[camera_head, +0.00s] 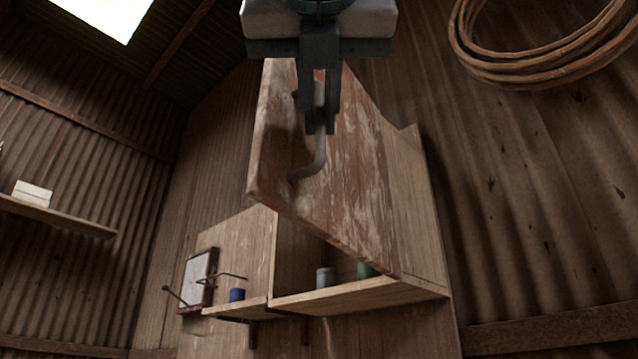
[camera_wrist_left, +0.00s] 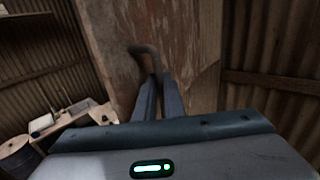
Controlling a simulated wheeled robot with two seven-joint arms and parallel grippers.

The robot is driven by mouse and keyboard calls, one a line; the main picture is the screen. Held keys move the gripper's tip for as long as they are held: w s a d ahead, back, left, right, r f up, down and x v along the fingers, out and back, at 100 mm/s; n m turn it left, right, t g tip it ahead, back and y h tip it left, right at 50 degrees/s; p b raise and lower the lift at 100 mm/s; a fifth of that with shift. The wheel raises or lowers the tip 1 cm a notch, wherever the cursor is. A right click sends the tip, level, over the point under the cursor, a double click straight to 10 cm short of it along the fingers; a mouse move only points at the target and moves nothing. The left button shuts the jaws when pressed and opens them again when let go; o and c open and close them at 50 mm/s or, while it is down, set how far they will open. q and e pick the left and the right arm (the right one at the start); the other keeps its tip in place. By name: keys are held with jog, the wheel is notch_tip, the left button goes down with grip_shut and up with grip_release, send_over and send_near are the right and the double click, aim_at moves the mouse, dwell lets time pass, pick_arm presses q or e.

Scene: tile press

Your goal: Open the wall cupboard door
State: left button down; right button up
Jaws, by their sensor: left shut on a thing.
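The wall cupboard door (camera_head: 350,190) is a worn reddish-brown wooden panel with pale scuffs. In the head view it stands swung out from the wooden cupboard (camera_head: 415,200), with the inside showing below and to its left. A dark bent metal handle (camera_head: 309,170) is on the door's face; the handle also shows in the left wrist view (camera_wrist_left: 143,50). My left gripper (camera_head: 319,128) comes down from the top of the head view and is shut on the handle. In the left wrist view its fingers (camera_wrist_left: 158,85) meet around the handle's lower part. My right gripper is not in view.
Inside the cupboard are a grey tin (camera_head: 325,278) and a green tin (camera_head: 366,270), partly hidden by the door. A blue tin (camera_head: 237,295) stands on a small shelf beside a framed panel (camera_head: 197,280). A coiled rope (camera_head: 500,75) hangs at upper right.

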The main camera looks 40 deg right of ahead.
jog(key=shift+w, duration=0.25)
pick_arm(q)
jog(key=c, duration=1.8)
grip_release()
jog(key=shift+c, duration=0.2)
jog(key=shift+d, duration=0.1)
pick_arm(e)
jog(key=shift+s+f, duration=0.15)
